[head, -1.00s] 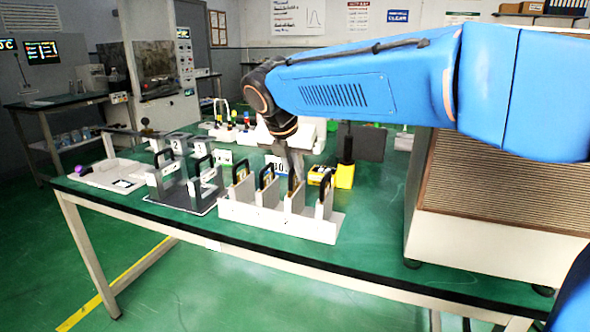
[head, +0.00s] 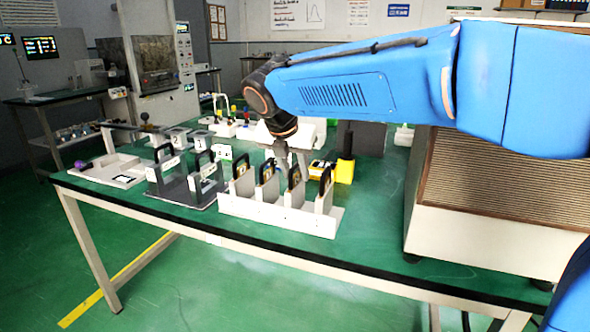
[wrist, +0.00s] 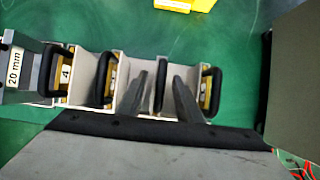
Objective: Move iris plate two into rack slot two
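A white holder (head: 265,214) on the green table carries several upright plates with black loop handles. My gripper (head: 294,160) is over its third plate (head: 295,184) from the left. In the wrist view my gripper (wrist: 169,72) is open, its grey fingers apart, with that plate's black handle (wrist: 160,88) showing between them or just beside the left one; contact cannot be told. A yellow label with a 4 (wrist: 66,73) shows on the leftmost plate there. The third plate's number is hidden. A dark grey rack (head: 183,188) with black-handled frames stands left of the holder.
A white tray (head: 108,177) with a purple ball lies further left. A yellow and black object (head: 345,168) stands behind the holder. A large ribbed cabinet (head: 500,190) closes off the right.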

